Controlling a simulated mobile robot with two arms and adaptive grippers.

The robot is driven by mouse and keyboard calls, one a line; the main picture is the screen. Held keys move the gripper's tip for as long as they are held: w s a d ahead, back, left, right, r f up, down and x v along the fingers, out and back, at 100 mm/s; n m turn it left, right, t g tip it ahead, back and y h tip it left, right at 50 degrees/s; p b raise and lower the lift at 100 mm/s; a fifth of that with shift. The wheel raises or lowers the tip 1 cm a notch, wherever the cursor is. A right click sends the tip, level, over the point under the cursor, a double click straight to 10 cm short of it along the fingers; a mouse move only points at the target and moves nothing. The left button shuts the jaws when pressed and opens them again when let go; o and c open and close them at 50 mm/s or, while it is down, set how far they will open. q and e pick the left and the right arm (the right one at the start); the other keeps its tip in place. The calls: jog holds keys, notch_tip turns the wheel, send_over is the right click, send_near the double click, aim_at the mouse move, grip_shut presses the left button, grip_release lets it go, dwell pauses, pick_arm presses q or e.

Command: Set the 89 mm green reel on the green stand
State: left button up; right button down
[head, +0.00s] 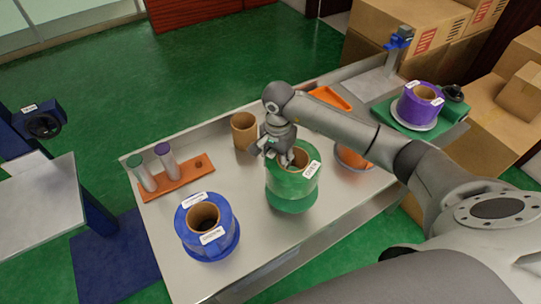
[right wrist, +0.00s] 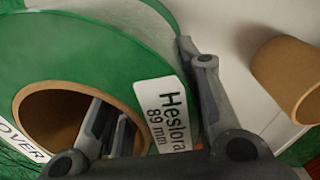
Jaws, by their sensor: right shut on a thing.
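The green reel (head: 292,184) is near the middle of the metal table, upright, with a brown core and a white label. In the right wrist view the reel (right wrist: 95,60) fills the left side, and its label reads "Heslora 89 mm". My right gripper (head: 285,158) is shut on the reel's wall from above, one finger inside the core and one outside. I cannot tell whether the reel's underside touches the table. My left gripper is not in view.
A blue reel (head: 206,226) stands at front left. An orange rack (head: 178,182) with two capped tubes is behind it. An empty brown core (head: 244,131) stands left of my gripper. An orange round item (head: 352,158) is partly hidden by my arm. Cartons (head: 405,28) are behind.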

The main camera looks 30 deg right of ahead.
jog(key=shift+d+f, duration=0.1)
jog(key=shift+d, duration=0.05)
jog(key=f+p, duration=0.1)
jog(key=f, duration=0.1)
jog(key=shift+d+f+p, duration=0.2)
jog(key=shift+f+p, duration=0.2)
jog(key=shift+w+f, duration=0.1)
jog(key=shift+f, duration=0.3)
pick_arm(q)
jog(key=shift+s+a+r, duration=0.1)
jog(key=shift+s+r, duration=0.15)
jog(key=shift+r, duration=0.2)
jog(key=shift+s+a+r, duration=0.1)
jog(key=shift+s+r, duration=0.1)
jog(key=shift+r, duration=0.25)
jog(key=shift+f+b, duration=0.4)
pick_arm(e)
jog(key=shift+f, duration=0.35)
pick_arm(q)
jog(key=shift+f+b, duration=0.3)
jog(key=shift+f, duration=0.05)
pick_arm(e)
jog(key=shift+f, duration=0.3)
jog(key=c, duration=1)
grip_release()
jog(key=shift+c, duration=0.2)
